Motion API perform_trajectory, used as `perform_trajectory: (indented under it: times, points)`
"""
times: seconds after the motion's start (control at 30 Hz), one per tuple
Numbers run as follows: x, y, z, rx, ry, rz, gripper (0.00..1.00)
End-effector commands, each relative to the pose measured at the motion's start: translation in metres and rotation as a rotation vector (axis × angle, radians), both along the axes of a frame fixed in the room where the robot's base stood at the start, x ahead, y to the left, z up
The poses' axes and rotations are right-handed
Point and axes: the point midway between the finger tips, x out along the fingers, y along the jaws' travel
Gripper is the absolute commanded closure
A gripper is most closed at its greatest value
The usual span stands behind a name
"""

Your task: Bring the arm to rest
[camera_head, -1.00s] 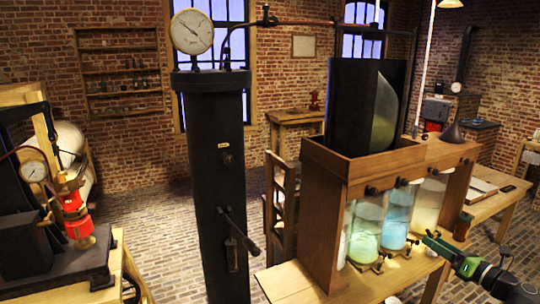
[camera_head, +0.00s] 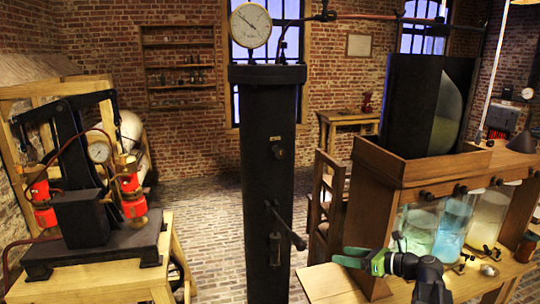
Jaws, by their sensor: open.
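In the picture the gripper lies in front of the wooden bench, just left of and below the glass jars. Three jars stand under the wooden cabinet: a pale greenish one (camera_head: 418,228), a blue one (camera_head: 453,226) and a cream one (camera_head: 490,215). My arm overlaps the lower part of the leftmost jar's area; I cannot tell its exact distance from them.
The wooden cabinet (camera_head: 385,205) stands at the right. A black column (camera_head: 266,190) with a pressure gauge (camera_head: 250,25) rises at the centre. A wooden stand (camera_head: 85,285) with a black press and red cylinders is at the left. Open brick floor (camera_head: 205,215) lies between them.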

Motion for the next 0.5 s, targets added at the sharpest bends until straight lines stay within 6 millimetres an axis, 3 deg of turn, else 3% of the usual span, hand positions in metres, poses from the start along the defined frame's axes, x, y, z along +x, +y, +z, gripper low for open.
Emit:
perform_trajectory:
  times: [0.03, 0.1, 0.2, 0.27, 0.37, 0.43, 0.5]
  points:
    - [-0.004, 0.045, -0.021, -0.096, -0.009, 0.099, 0.36]
    - [-0.015, 0.094, -0.049, -0.257, -0.045, 0.242, 0.36]
    - [-0.039, 0.152, -0.092, -0.518, -0.135, 0.491, 0.36]
    - [-0.058, 0.177, -0.119, -0.698, -0.218, 0.677, 0.36]
    - [-0.086, 0.187, -0.155, -0.98, -0.37, 1.003, 0.36]
    - [-0.1, 0.174, -0.17, -1.136, -0.463, 1.215, 0.36]
    - [-0.109, 0.147, -0.18, -1.261, -0.536, 1.419, 0.36]
